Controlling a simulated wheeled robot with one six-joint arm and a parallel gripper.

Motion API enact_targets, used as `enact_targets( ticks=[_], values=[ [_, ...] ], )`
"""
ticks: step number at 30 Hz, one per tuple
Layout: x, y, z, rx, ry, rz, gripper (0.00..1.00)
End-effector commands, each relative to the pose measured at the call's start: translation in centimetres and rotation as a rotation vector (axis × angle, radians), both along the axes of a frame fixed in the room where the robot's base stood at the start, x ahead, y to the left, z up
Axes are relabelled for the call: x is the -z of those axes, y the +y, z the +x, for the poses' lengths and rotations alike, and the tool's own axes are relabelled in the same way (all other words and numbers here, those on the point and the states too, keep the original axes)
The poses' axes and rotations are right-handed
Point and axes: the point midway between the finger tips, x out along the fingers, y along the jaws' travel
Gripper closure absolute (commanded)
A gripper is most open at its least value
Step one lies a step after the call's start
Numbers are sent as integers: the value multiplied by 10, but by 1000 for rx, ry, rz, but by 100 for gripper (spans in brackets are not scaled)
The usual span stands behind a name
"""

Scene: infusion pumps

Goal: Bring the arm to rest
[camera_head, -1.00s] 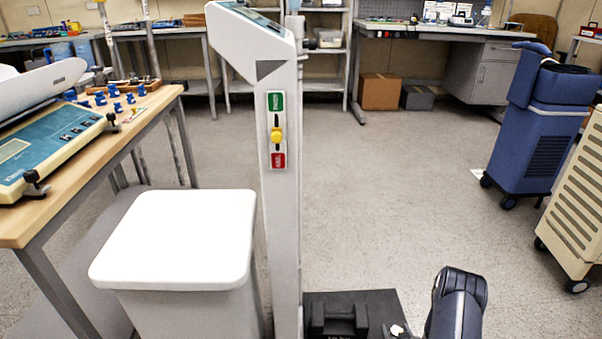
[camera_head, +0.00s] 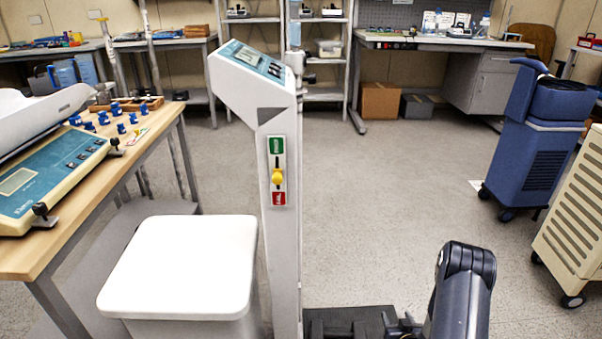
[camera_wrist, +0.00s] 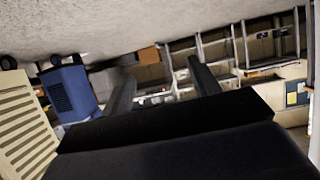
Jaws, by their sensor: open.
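My arm (camera_head: 465,290) shows as a dark link at the bottom right of the head view, bent and standing over the floor beside a dark base plate. The lower part of the arm is cut off by the frame. In the wrist view, my gripper (camera_wrist: 160,69) shows as two dark fingers standing well apart, with nothing held between them. The wrist picture is turned over, with the floor at the top. Nothing is seen touching the fingers.
A grey column (camera_head: 281,230) with a tilted display stands left of my arm. A white-lidded bin (camera_head: 182,265) and a wooden table (camera_head: 75,225) are farther left. A blue wheeled unit (camera_head: 535,150) and a cream cabinet (camera_head: 580,220) stand right. The middle floor is clear.

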Motion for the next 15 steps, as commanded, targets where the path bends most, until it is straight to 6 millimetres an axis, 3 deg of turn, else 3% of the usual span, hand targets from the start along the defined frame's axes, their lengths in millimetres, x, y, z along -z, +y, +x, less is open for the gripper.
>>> enact_targets(
  ticks=[1,15],
  values=[
    [-15,3,3,-2,-2,-3,42],
    [-106,27,13,-4,0,-17,42]
  ],
)
